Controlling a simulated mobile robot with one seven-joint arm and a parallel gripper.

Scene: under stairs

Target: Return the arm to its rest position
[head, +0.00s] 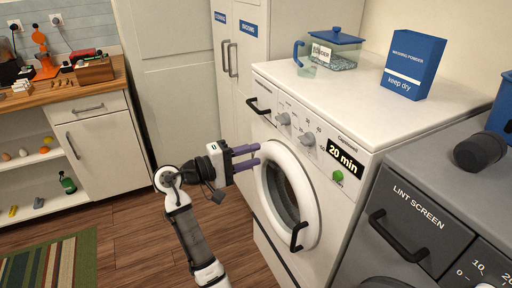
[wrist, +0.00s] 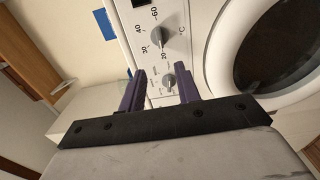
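My gripper (head: 257,156) is at the end of my white and black arm, in front of the white washing machine (head: 345,105) in the head view. Its two purple fingers point right, toward the upper left of the round door (head: 290,190). In the wrist view, the fingers of my gripper (wrist: 161,75) stand apart with nothing between them. The dials of the control panel (wrist: 165,45) show beyond them. I cannot tell whether a fingertip touches the machine. The round door looks shut, and its black handle (head: 298,237) is clear of my gripper.
A lidded powder container (head: 335,50), a small cup (head: 305,65) and a blue washing powder box (head: 412,68) stand on the machine. A grey dryer (head: 430,200) is at right. A wooden counter (head: 60,95) with shelves is at left.

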